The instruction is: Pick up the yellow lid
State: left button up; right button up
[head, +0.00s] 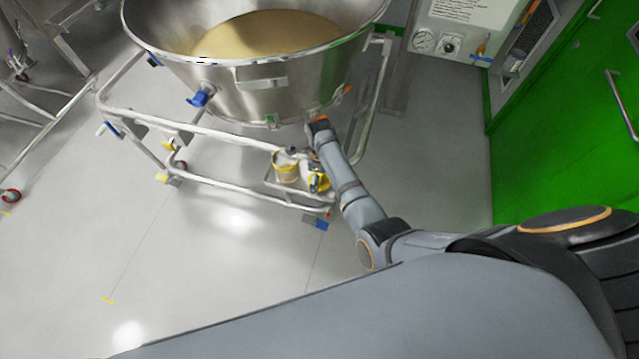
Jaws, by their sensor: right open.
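A small pale tub with yellow on it (285,168) stands on a small metal shelf at the lower right of the cart frame. Just right of it is a yellow piece (324,184), which looks like the yellow lid but is partly covered by dark gripper parts. My right gripper (317,181) is at this yellow piece, beside the tub, and is open. Its fingers are small and partly hidden, so I cannot tell whether they touch the yellow piece. My left gripper is not in view.
A large steel bowl (255,90) of tan powder sits in a tubular cart frame (235,133) above the shelf (291,192). A green door (560,130) and a gauge panel (455,30) are at the right. Grey floor (230,260) in front is clear.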

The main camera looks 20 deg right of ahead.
jog(key=c, duration=1)
jog(key=shift+s, duration=0.2)
jog(key=c, duration=0.7)
jog(key=shift+s, duration=0.1)
